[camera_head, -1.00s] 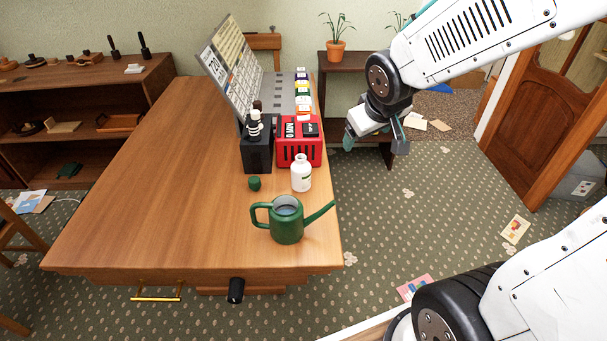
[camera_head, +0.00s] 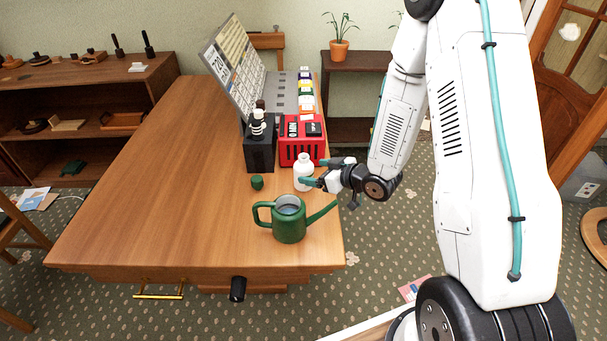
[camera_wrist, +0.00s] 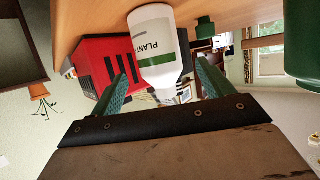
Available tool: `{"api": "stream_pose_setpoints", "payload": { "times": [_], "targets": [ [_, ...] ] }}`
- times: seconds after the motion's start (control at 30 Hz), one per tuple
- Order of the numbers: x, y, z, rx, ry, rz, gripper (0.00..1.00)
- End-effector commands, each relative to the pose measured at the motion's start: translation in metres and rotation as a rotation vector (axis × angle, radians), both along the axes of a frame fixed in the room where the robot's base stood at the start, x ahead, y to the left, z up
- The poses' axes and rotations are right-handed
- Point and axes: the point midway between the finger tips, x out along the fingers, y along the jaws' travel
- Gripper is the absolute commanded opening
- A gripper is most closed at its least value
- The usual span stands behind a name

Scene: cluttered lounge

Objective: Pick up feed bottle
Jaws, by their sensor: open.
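The feed bottle (camera_head: 302,174) is a small white bottle standing upright near the table's right edge, just in front of the red box. Its label with a green band and the letters "PLANT" shows in the wrist view (camera_wrist: 155,50). My gripper (camera_head: 313,172) is open at the bottle's right side, with its teal fingers reaching toward it. In the wrist view the two fingers (camera_wrist: 160,82) lie on either side of the bottle's neck end, with gaps to both. I cannot tell how deep the bottle is between them.
A green watering can (camera_head: 289,222) stands in front of the bottle, its spout pointing right. A red box (camera_head: 298,150) and a black holder (camera_head: 259,155) stand behind. A small green cap (camera_head: 257,183) lies to the left. The table's (camera_head: 160,190) left side is clear.

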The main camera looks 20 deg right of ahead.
Motion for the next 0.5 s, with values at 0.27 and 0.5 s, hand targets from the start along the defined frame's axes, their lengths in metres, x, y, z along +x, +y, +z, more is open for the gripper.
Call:
{"api": "stream_pose_setpoints", "payload": {
  "times": [0.27,0.5],
  "targets": [
    [0.027,0.018,-0.011,0.000,-0.001,0.003,0.80],
    [0.053,0.033,-0.022,-0.001,0.000,0.000,0.80]
  ]
}}
